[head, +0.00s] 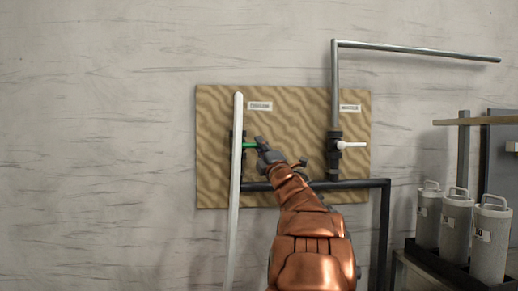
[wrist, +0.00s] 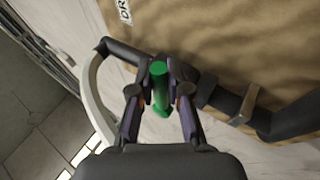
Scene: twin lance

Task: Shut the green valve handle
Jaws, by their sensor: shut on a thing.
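The green valve handle (head: 249,145) sticks out to the right from a dark valve body behind a white vertical pipe (head: 236,180) in the head view. My gripper (head: 262,144) is at the handle's outer end, and my copper-coloured arm hides part of the board below. In the wrist view the green handle (wrist: 159,88) stands between the two fingers of my gripper (wrist: 160,80), which are closed on it. The valve body behind the white pipe is mostly hidden.
A wavy tan board (head: 215,190) backs the valves. A second valve with a white handle (head: 352,145) sits to the right on a grey pipe (head: 335,85). A dark pipe (head: 360,183) runs below. Several grey canisters (head: 456,220) stand at the lower right.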

